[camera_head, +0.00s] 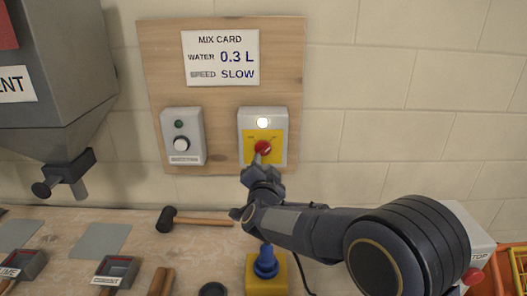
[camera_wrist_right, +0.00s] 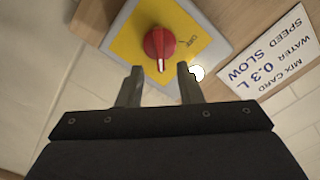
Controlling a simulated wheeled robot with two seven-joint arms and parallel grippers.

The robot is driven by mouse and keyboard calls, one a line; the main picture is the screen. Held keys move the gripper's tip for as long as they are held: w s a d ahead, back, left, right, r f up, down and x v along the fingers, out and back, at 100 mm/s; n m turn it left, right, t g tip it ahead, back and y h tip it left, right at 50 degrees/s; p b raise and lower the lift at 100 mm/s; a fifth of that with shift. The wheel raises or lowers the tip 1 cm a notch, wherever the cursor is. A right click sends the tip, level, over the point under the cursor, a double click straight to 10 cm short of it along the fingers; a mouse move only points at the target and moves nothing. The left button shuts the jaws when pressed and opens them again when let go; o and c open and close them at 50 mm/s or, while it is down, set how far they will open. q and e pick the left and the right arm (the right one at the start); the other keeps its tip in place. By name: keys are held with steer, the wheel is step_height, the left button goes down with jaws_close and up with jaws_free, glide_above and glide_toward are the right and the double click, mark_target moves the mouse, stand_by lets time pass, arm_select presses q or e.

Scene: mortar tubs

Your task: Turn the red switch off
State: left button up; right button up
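The red switch (camera_head: 262,147) is a round knob on a yellow plate of a grey box (camera_head: 246,122) on the wooden wall board. A white lamp (camera_head: 263,123) above it glows. In the right wrist view the red switch (camera_wrist_right: 158,42) has a white pointer line facing my fingers, away from the OFF lettering (camera_wrist_right: 192,41) on the plate. My right gripper (camera_head: 256,166) is just below the switch; in its wrist view the gripper (camera_wrist_right: 158,71) has its two fingers apart with nothing between them, and the knob lies just beyond the tips. My left gripper is out of view.
A grey hopper (camera_head: 60,60) hangs at left. On the bench are a mallet (camera_head: 190,220), a blue-knobbed yellow box (camera_head: 265,265) and scoops.

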mark_target(264, 153)
steer(key=shift+w+p, duration=0.75)
steer(key=shift+w, duration=2.3)
steer(key=shift+c, duration=0.3)
jaws_close()
